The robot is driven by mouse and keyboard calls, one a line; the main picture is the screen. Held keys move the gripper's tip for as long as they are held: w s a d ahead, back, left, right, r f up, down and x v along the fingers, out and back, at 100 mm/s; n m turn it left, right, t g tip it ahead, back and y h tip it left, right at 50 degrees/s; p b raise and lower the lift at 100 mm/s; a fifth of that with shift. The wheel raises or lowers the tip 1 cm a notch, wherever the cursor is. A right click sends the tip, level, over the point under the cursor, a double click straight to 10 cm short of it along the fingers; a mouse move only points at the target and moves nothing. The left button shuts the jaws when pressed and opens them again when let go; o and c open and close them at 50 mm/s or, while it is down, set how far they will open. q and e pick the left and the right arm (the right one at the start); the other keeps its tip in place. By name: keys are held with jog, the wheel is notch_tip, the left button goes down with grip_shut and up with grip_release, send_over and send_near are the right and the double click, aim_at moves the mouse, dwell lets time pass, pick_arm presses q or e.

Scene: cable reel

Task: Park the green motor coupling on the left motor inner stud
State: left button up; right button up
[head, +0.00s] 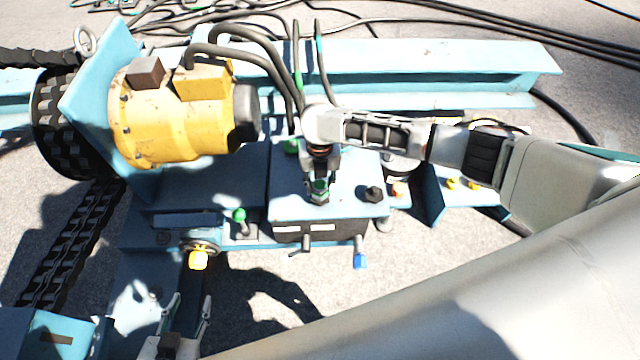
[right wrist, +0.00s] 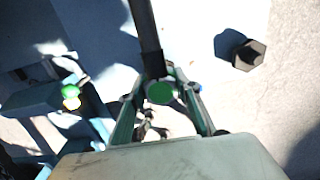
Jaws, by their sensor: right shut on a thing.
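The green motor coupling (head: 319,186) is in my right gripper (head: 319,196), above the top of the blue block (head: 340,208) in the middle of the head view. In the right wrist view the coupling's round green face (right wrist: 160,92) sits between the two fingers, with a dark bar or hose running up from it. I cannot tell which fitting is the left motor inner stud; the gripper hides what lies right below it. My left gripper (head: 191,300) is at the lower left, fingers apart and empty.
A yellow motor (head: 170,115) stands at the left with black hoses (head: 250,62). A dark hex fitting (head: 374,194) stands right of my right gripper. A green-tipped lever (head: 239,216), a yellow fitting (head: 197,259) and a blue fitting (head: 360,261) are along the front.

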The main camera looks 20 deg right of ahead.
jog(key=shift+f, duration=0.4)
jog(key=o, duration=1.3)
jog(key=shift+r, duration=0.1)
notch_tip(320, 180, up, 12)
jog(key=shift+f, duration=0.1)
